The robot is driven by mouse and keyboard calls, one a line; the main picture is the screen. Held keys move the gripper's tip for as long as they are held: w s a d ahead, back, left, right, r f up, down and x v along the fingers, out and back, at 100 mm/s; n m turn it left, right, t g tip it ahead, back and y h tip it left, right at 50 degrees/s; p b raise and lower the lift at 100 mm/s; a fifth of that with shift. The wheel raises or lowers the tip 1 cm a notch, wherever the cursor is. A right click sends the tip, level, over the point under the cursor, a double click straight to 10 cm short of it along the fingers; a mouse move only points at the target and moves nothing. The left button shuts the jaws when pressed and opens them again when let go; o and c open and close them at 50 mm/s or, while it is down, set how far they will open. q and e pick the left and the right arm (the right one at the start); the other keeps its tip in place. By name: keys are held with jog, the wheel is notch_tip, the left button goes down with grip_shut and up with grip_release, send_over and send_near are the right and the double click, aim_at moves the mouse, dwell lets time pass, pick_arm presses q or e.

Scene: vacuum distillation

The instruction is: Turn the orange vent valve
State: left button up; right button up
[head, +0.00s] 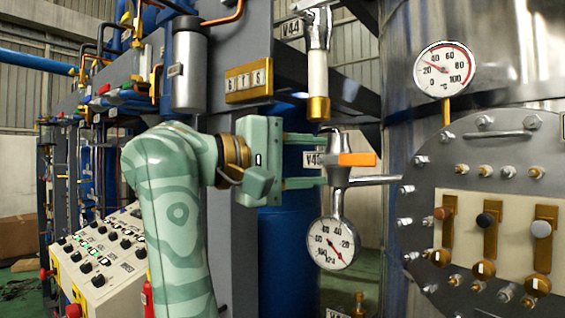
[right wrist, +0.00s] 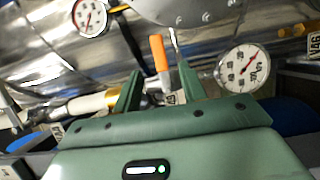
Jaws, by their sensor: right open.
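The orange vent valve handle (head: 357,159) sticks out sideways on a metal fitting above a round gauge in the head view. It also shows in the right wrist view (right wrist: 159,53), in line with the gap between my fingers. My right gripper (head: 322,160) is open and empty, just left of the valve, its two fingers pointing at it. In the right wrist view my right gripper (right wrist: 160,68) has one finger on each side of the handle's near end. I cannot tell whether they touch it. My left gripper is not in view.
The vacuum gauge (head: 331,243) hangs below the valve. A brass-ended fitting (head: 318,105) hangs just above it. A steel tank with a bolted plate (head: 470,200) and a temperature gauge (head: 444,69) stands right. A control panel (head: 105,255) is at lower left.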

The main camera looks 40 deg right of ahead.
jog(key=shift+w+a, duration=0.15)
jog(key=shift+a, duration=1.05)
jog(key=shift+w+a, duration=0.1)
jog(key=shift+a, duration=1.05)
